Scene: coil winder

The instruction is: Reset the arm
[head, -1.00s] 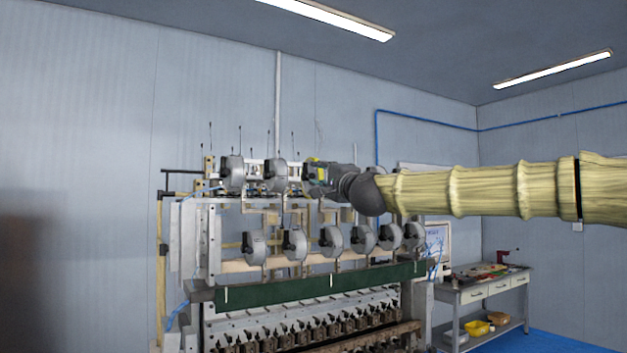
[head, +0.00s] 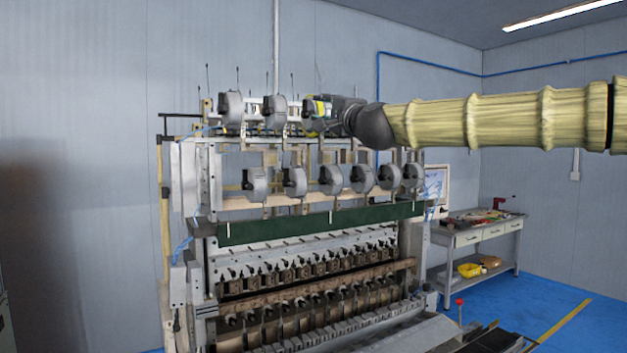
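My arm, in a pale yellow cover, reaches in from the right of the head view. Its dark wrist ends at my gripper (head: 318,112), which is at the upper row of the coil winder (head: 310,228). A yellow and grey part shows at the gripper end, beside the upper grey winding units (head: 276,111). The gripper's fingers are small and partly hidden, so I cannot tell whether they are open, shut or holding something. I cannot tell whether the gripper touches the machine.
A lower row of several grey winding units (head: 331,180) hangs below the arm, above a green beam (head: 320,221). A grey workbench (head: 478,240) with tools and a yellow bin (head: 469,270) stands at the right.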

